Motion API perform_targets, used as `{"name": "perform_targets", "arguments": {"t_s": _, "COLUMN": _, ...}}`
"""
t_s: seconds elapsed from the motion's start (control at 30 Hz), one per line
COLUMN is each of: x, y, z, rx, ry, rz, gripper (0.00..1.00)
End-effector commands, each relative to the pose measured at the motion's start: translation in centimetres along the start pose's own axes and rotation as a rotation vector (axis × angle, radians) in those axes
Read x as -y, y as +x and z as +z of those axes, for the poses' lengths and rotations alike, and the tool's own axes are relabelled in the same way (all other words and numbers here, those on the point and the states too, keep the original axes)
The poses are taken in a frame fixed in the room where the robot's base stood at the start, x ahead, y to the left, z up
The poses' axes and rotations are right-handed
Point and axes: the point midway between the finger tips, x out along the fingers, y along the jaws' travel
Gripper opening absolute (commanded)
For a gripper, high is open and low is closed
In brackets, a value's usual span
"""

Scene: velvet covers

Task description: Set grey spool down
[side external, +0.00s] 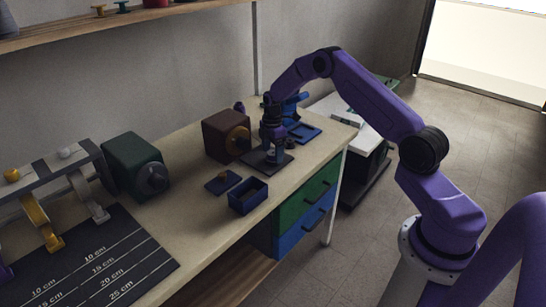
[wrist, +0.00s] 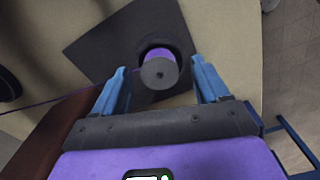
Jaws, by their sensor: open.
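The spool (wrist: 159,73), with a grey end face and purple winding, stands upright on a dark square plate (wrist: 95,45) in the wrist view. A dark round rim or flange shows around its far end. My gripper (wrist: 160,82) is open, with one blue finger on each side of the spool and visible gaps between. In the side view my gripper (side external: 273,152) points down over the dark plate (side external: 253,162) on the bench; the spool is hard to make out there. A thin purple thread (wrist: 58,104) runs left from near the spool.
A brown box (side external: 222,133) with a gold wheel stands just left of my gripper. A small open blue box (side external: 248,196) and its dark lid (side external: 222,182) lie in front. A blue frame (side external: 304,132) is behind to the right. The bench's front edge is close.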

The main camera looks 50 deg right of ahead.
Motion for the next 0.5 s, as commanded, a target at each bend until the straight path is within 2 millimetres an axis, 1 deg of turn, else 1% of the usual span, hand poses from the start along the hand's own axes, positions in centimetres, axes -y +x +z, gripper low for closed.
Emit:
{"name": "perform_targets", "arguments": {"t_s": 0.07, "x": -0.01, "y": -0.02, "z": 0.00, "rx": 0.000, "ry": 0.000, "rz": 0.000, "gripper": 0.74}}
{"name": "perform_targets", "arguments": {"t_s": 0.1, "x": 0.00, "y": -0.03, "z": 0.00, "rx": 0.000, "ry": 0.000, "rz": 0.000, "gripper": 0.68}}
{"name": "perform_targets", "arguments": {"t_s": 0.17, "x": 0.00, "y": -0.03, "z": 0.00, "rx": 0.000, "ry": 0.000, "rz": 0.000, "gripper": 0.48}}
{"name": "perform_targets", "arguments": {"t_s": 0.2, "x": 0.00, "y": -0.03, "z": 0.00, "rx": 0.000, "ry": 0.000, "rz": 0.000, "gripper": 0.35}}
{"name": "perform_targets", "arguments": {"t_s": 0.27, "x": 0.00, "y": -0.03, "z": 0.00, "rx": 0.000, "ry": 0.000, "rz": 0.000, "gripper": 0.16}}
{"name": "perform_targets", "arguments": {"t_s": 0.33, "x": 0.01, "y": -0.03, "z": 0.00, "rx": 0.000, "ry": 0.000, "rz": 0.000, "gripper": 0.15}}
{"name": "perform_targets", "arguments": {"t_s": 0.37, "x": 0.00, "y": -0.04, "z": 0.00, "rx": 0.000, "ry": 0.000, "rz": 0.000, "gripper": 0.10}}
{"name": "perform_targets", "arguments": {"t_s": 0.5, "x": 0.01, "y": -0.04, "z": 0.00, "rx": 0.000, "ry": 0.000, "rz": 0.000, "gripper": 0.10}}
